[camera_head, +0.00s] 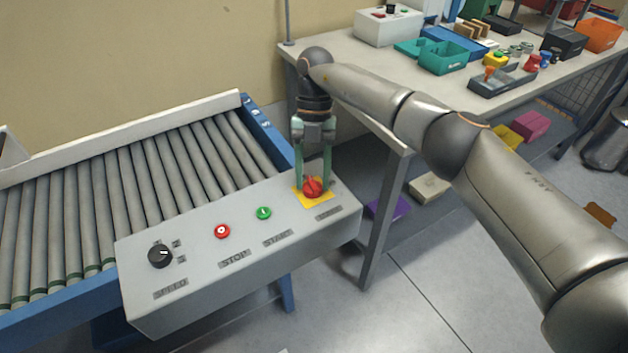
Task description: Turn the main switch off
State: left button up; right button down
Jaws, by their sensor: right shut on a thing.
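The main switch (313,189) is a red rotary knob on a yellow square plate (299,199). It sits at the right end of the grey control box (190,289). My right gripper (313,184) points down over it with its two greenish fingers on either side, shut on the red knob. The fingers hide part of the knob, and its exact angle is hard to tell. My left gripper is not in view.
A green START button (264,213), a red STOP button (222,231) and a black SPEED knob (160,256) lie left of the switch. A roller conveyor (120,190) runs behind the box. A workbench (345,68) with bins stands at the right.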

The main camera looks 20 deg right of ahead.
jog(key=shift+w+n+h+b, duration=0.1)
jog(key=shift+n+h+b, duration=0.25)
jog(key=shift+n, duration=0.55)
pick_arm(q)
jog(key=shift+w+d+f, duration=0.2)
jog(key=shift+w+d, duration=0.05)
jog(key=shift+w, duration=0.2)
pick_arm(e)
jog(key=shift+a, duration=0.1)
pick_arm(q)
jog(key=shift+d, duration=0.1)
pick_arm(e)
jog(key=shift+n, duration=0.4)
jog(key=shift+c, duration=1.6)
grip_release()
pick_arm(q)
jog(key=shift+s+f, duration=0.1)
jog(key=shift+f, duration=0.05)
pick_arm(e)
jog(key=shift+r, duration=0.1)
